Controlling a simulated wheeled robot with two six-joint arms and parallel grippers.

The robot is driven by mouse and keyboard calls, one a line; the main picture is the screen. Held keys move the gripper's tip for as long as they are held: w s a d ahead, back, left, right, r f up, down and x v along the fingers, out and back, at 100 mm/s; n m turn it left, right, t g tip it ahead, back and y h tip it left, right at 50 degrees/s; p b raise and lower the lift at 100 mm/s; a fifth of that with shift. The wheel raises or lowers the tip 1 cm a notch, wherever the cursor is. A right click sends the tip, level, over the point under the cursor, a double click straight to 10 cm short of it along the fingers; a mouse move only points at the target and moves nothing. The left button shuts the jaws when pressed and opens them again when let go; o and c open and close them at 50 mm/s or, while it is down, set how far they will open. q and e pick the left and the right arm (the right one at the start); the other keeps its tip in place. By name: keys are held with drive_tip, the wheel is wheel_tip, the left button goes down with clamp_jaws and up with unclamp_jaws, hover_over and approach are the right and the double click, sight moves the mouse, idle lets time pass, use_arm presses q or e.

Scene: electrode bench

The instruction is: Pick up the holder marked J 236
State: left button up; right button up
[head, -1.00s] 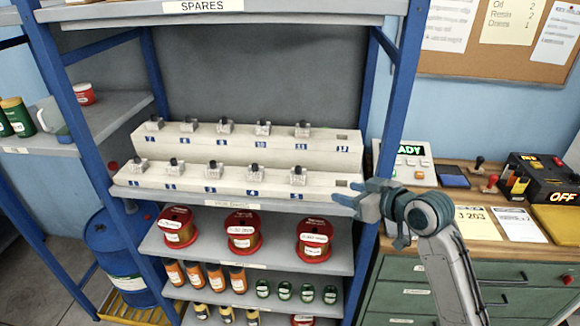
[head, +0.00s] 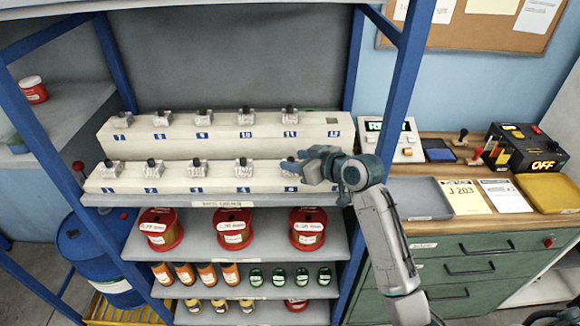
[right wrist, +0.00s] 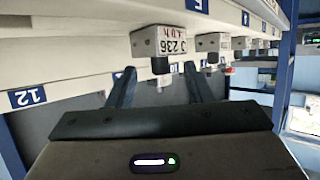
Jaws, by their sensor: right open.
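The holder marked J 236 (right wrist: 158,42) is a small whitish block with a dark knob, seen upside down in the right wrist view. In the head view the holder (head: 289,166) stands at the right end of the front row, over the fifth number plate, partly behind my gripper. My right gripper (head: 306,163) is open just right of it. In the right wrist view my gripper (right wrist: 157,84) has its two fingers apart, with the holder's knob in the gap near the fingertips. I cannot tell whether they touch. My left gripper is not in view.
Several similar holders stand close to the left in the front row (head: 196,168) and on the raised back row (head: 204,118). A blue rack post (head: 377,110) stands right of the shelf. Red spools (head: 307,228) sit below.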

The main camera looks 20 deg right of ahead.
sight(293, 160)
drive_tip(key=shift+p+x, duration=0.6)
drive_tip(key=shift+x, duration=1.65)
drive_tip(key=shift+s, duration=0.1)
clamp_jaws()
